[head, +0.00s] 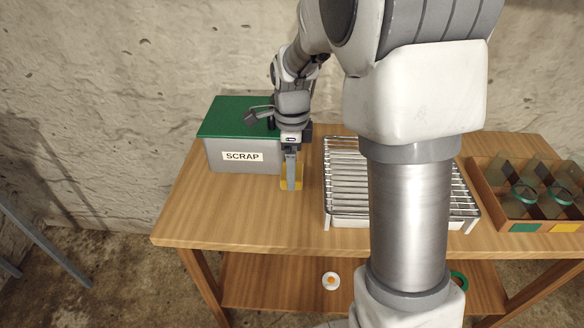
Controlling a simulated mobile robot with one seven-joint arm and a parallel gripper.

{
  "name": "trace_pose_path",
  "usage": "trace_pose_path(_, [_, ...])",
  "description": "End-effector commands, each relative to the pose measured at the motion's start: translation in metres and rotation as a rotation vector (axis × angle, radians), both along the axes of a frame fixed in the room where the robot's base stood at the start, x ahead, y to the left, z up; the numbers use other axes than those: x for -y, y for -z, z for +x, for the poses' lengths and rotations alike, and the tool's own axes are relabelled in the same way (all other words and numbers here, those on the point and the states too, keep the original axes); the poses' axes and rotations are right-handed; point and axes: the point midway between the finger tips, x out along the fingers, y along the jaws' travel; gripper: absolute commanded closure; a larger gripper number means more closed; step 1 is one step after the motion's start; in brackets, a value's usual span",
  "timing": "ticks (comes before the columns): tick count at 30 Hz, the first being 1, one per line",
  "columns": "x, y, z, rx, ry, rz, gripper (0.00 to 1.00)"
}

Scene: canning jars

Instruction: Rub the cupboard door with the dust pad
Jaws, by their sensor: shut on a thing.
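My gripper (291,188) points down over the left part of the wooden table, just right of the grey scrap bin. It is shut on a small yellow thing (285,184), which looks like the dust pad; the fingers hide much of it. I cannot tell whether the pad touches the table top. No cupboard door can be made out in the head view.
The scrap bin (222,158) with a green lid stands at the table's back left. A wire rack (345,190) stands mid-table, partly hidden. A divided wooden crate (488,208) with jars is at right. The front left table top is clear. A small white and orange disc (331,281) lies below.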

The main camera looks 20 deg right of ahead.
Motion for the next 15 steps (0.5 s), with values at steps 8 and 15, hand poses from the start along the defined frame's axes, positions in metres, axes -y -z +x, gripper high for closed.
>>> trace_pose_path(8, [0.0000, 0.0002, -0.0001, 0.000, -0.003, 0.000, 0.58])
trace_pose_path(15, [-0.0002, 0.0014, 0.0006, 0.000, -0.195, 0.000, 0.58])
